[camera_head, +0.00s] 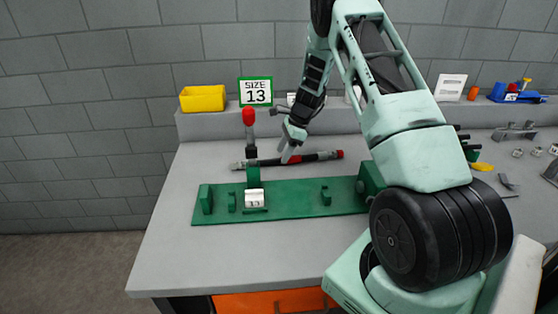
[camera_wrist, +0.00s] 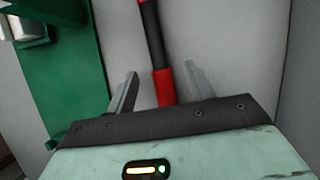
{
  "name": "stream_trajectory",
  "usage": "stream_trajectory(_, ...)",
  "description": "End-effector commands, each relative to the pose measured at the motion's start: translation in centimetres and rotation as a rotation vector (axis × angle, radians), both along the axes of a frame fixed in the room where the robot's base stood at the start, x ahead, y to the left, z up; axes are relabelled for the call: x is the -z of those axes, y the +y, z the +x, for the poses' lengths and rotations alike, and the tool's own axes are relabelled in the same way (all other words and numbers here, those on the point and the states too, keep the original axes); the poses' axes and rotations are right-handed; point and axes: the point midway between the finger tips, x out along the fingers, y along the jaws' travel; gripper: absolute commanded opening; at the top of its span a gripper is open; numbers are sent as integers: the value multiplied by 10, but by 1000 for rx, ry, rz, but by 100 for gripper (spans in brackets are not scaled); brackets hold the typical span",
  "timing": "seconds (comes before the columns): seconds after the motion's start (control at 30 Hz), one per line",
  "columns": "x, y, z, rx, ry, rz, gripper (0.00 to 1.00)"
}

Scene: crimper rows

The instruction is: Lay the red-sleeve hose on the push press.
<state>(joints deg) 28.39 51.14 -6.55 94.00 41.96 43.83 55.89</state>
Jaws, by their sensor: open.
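The red-sleeve hose (camera_head: 268,162) is a dark rod lying across the bench behind the push press, with a red band toward its right part. The push press (camera_head: 290,209) is a long green bed with upright green blocks, a white block marked 13 and a red-knobbed lever (camera_head: 249,116). My gripper (camera_head: 287,157) is low over the hose, pointing down. In the wrist view my gripper (camera_wrist: 160,82) is open, and the hose's red sleeve (camera_wrist: 164,88) lies between its fingers, with gaps on both sides. The sleeve's near end is hidden behind the gripper body.
A yellow bin (camera_head: 202,98) and a "SIZE 13" sign (camera_head: 256,91) stand on the back ledge. A blue tray (camera_head: 518,96) and several small metal parts are at the right. The bench's front left is clear.

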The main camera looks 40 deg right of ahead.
Motion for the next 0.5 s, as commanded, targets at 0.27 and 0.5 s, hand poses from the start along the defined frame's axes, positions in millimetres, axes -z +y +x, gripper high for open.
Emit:
stream_trajectory(0.27, 23, 8, 5, -1, 0, 0, 53)
stream_trajectory(0.5, 24, 8, 5, -1, -1, -1, 39)
